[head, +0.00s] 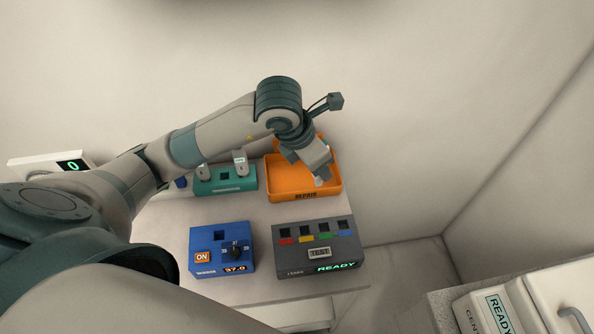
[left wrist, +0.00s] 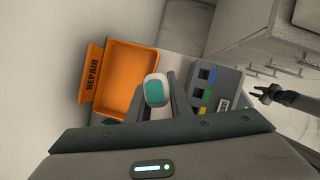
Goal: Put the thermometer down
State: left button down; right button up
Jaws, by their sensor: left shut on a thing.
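The thermometer (left wrist: 155,90), white with a teal face, is between the fingers of my left gripper (left wrist: 158,98), which is shut on it. In the head view only a small white part of the thermometer (head: 318,181) shows below my left gripper (head: 319,171); the rest is hidden by the gripper. The gripper is over the right part of the orange REPAIR tray (head: 275,187). I cannot tell whether the thermometer touches the tray floor. My right gripper (left wrist: 268,95) shows small at the right of the left wrist view, away from the table; its jaws are too small to judge.
A teal rack (head: 225,187) stands left of the tray. A blue box reading 37.0 (head: 220,262) and a grey station reading READY (head: 290,259) with coloured slots stand in front. A white device (head: 30,165) is at far left. The tray looks otherwise empty.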

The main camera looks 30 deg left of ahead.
pick_arm(q)
jog(key=w+a+f+b, duration=0.4)
jog(key=a+f, duration=0.2)
jog(key=a, duration=0.4)
jog(key=shift+w+f+b, duration=0.35)
jog(key=shift+f+b, duration=0.9)
jog(key=shift+f, duration=1.1)
jog(key=shift+f, duration=0.1)
jog(key=c, duration=1.6)
grip_release()
